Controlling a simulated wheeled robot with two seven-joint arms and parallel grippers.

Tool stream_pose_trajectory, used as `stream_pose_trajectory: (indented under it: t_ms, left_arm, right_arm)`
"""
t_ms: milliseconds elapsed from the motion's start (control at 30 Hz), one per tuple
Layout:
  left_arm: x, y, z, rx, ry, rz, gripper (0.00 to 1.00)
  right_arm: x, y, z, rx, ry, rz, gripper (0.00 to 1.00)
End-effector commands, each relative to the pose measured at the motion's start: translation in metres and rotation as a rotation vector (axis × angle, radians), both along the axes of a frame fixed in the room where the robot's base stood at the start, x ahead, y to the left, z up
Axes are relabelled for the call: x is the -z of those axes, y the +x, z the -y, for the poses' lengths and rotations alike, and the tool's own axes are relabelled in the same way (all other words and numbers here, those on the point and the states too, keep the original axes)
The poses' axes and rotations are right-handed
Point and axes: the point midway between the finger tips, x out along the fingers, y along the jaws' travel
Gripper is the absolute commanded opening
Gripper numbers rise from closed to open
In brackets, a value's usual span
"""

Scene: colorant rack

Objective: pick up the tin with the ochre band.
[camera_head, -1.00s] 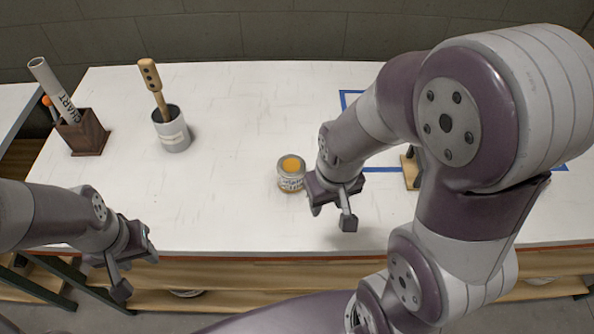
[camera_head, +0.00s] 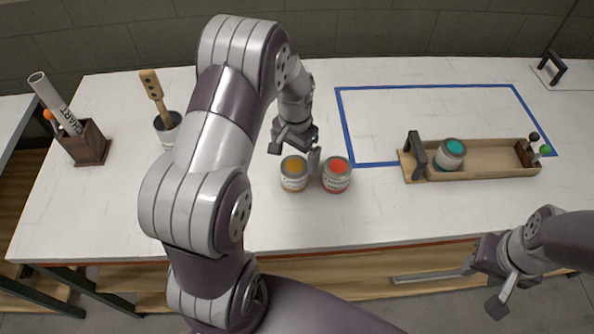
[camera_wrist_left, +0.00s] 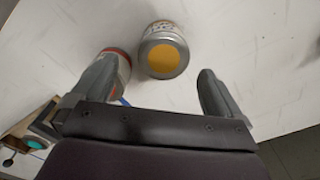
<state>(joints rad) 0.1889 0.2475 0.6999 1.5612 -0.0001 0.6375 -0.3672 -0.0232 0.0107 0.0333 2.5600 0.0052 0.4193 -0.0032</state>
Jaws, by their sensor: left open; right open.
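The tin with the ochre band (camera_head: 294,175) stands upright on the white table, its ochre top facing up. A red-topped tin (camera_head: 336,176) stands close to its right. My left gripper (camera_head: 295,154) is open, just behind and above the ochre tin in the head view. In the left wrist view the ochre tin (camera_wrist_left: 163,55) lies between the lines of the open fingers, ahead of the palm. The red tin (camera_wrist_left: 118,66) is beside the left-hand finger there, partly hidden by it. My right gripper (camera_head: 507,278) is open and empty, in front of the table's front edge.
A wooden tray (camera_head: 490,173) with a dark handle holds a teal-topped tin (camera_head: 450,154) at the right. Blue tape (camera_head: 430,87) marks a rectangle behind it. A cup (camera_head: 166,128) with a wooden tool and a brown holder (camera_head: 87,146) stand left. The front table middle is clear.

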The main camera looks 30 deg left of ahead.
Motion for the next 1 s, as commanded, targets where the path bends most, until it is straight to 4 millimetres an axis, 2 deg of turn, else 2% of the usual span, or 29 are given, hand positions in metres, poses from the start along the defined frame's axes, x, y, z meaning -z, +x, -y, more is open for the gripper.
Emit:
stream_pose_trajectory:
  t_ms: [100, 267, 367, 500, 733, 900, 1000]
  left_arm:
    - [0.020, 0.000, 0.000, 0.000, 0.000, -0.001, 1.00]
    - [0.038, 0.001, -0.002, -0.001, 0.000, 0.000, 1.00]
    - [0.057, 0.001, -0.005, -0.001, -0.001, -0.002, 1.00]
    - [0.078, 0.003, -0.005, 0.000, 0.001, 0.002, 1.00]
    - [0.081, 0.003, -0.005, -0.001, 0.001, 0.004, 1.00]
    - [0.081, 0.003, -0.005, -0.001, 0.001, 0.004, 0.45]
    - [0.081, 0.003, -0.005, -0.001, 0.001, 0.005, 0.43]
  right_arm:
    - [-0.005, 0.000, 0.000, 0.000, 0.000, 0.000, 0.43]
    - [-0.012, 0.000, 0.000, 0.000, 0.000, 0.000, 0.43]
    - [-0.021, 0.000, 0.000, 0.000, 0.000, 0.000, 0.43]
    - [-0.022, 0.000, 0.000, 0.000, 0.000, 0.000, 0.43]
    - [-0.021, 0.000, 0.000, 0.000, 0.000, 0.000, 0.43]
    - [-0.021, 0.000, 0.000, 0.000, 0.000, 0.000, 0.43]
    - [-0.021, 0.000, 0.000, 0.000, 0.000, 0.000, 0.43]
